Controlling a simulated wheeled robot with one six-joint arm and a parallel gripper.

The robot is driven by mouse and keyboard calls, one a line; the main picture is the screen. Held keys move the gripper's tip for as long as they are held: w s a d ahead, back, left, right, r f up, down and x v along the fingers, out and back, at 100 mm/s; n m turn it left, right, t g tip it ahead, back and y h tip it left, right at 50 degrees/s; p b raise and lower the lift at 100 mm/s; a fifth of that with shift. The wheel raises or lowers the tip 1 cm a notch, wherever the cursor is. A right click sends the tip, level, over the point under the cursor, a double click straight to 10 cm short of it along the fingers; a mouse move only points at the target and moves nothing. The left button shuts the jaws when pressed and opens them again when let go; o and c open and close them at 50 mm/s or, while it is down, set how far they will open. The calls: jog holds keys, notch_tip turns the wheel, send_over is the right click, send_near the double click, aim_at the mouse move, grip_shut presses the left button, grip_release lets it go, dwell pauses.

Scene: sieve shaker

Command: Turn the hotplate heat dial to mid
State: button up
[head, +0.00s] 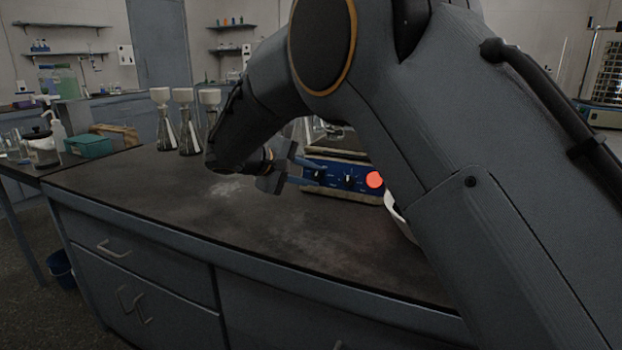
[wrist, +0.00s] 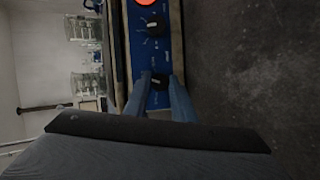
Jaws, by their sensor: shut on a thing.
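The hotplate (head: 338,187) stands on the bench with its blue control panel (wrist: 139,46) facing my gripper. The panel carries two black dials and a red-orange round light (head: 375,179). In the wrist view my gripper (wrist: 161,84) has its two blue-grey fingers on either side of one black dial (wrist: 158,80), shut on it. The other black dial (wrist: 155,25) is free, nearer the red light; it also shows in the head view (head: 349,179). In the head view my gripper (head: 312,173) reaches the left part of the panel. The dial labels are too small to read.
Several flasks with white funnels (head: 183,130) stand at the back left of the bench (head: 200,215). A white bowl-like thing (head: 397,213) is partly hidden behind my arm, right of the hotplate. The bench front is clear.

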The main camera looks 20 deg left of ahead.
jog(key=shift+f+m, duration=0.1)
jog(key=shift+m, duration=0.3)
jog(key=o, duration=1)
jog(key=v, duration=0.8)
jog(key=shift+w+d, duration=0.1)
